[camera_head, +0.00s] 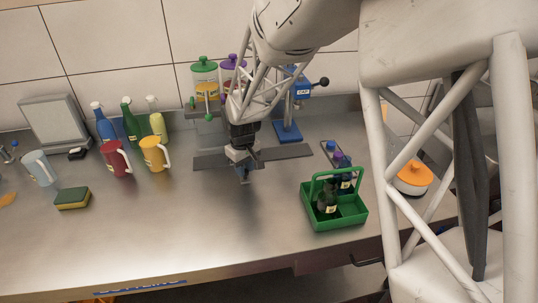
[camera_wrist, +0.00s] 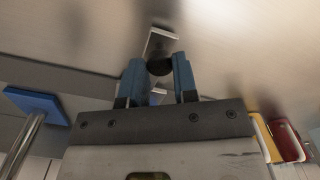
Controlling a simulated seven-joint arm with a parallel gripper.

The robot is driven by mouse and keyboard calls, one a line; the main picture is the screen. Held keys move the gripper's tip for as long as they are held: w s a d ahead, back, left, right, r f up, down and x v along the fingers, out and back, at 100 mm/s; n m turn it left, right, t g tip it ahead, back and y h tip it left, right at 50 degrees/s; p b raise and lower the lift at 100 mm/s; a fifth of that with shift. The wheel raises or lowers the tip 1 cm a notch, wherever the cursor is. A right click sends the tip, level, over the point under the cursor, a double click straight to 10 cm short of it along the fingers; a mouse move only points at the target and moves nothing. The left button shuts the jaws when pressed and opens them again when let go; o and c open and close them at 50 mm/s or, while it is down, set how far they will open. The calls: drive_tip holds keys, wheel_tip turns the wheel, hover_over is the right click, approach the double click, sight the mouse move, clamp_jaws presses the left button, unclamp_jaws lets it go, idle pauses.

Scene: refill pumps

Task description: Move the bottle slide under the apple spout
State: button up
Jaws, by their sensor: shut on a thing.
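My gripper (camera_head: 244,176) is low over the counter in front of the dispensers, and its blue fingers (camera_wrist: 159,78) are shut on a dark round knob (camera_wrist: 159,64). A pale plate (camera_wrist: 160,40) shows beside the knob; this looks like part of the bottle slide, mostly hidden by my gripper in the head view. A flat grey rail (camera_head: 286,152) runs left and right behind the gripper. The green-lidded dispenser (camera_head: 204,72) has a green tap (camera_head: 209,117) at the left. A purple-lidded dispenser (camera_head: 233,63) stands to its right, its lower part hidden by my arm.
A blue capping press (camera_head: 287,131) stands right of the dispensers. A green carrier (camera_head: 335,220) with dark bottles sits at the front right. A red mug (camera_head: 116,159), a yellow mug (camera_head: 154,154) and a sponge (camera_head: 73,198) are left. The front middle counter is clear.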

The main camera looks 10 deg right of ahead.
drive_tip(key=shift+a, duration=1)
drive_tip(key=shift+a, duration=3.4)
drive_tip(key=o, duration=0.9)
drive_tip(key=shift+c, duration=0.2)
drive_tip(key=shift+r, duration=0.1)
wheel_tip(320, 180, up, 8)
drive_tip(key=shift+f, duration=0.2)
